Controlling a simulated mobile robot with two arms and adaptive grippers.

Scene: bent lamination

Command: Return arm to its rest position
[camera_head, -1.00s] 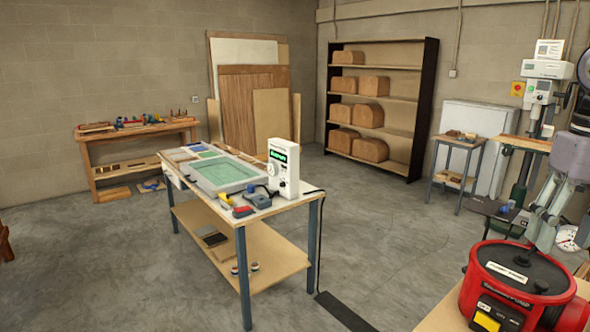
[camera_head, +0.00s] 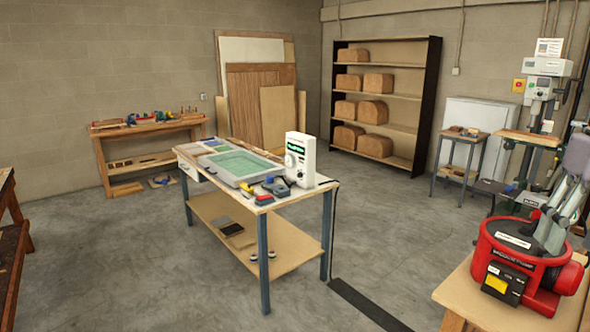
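My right gripper (camera_head: 556,218) comes in at the right edge, its grey fingers pointing down and to the left. The fingers overlap the red machine (camera_head: 508,246) in the picture. I cannot tell whether they touch it, or how wide they are apart. No held object shows between them. My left arm and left gripper are out of view.
The red machine stands on a wooden bench (camera_head: 458,290). A blue-legged worktable (camera_head: 322,190) with a white device (camera_head: 300,158) stands mid-room. A dark bench (camera_head: 14,250) is at the left edge. Open concrete floor (camera_head: 130,260) lies between them.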

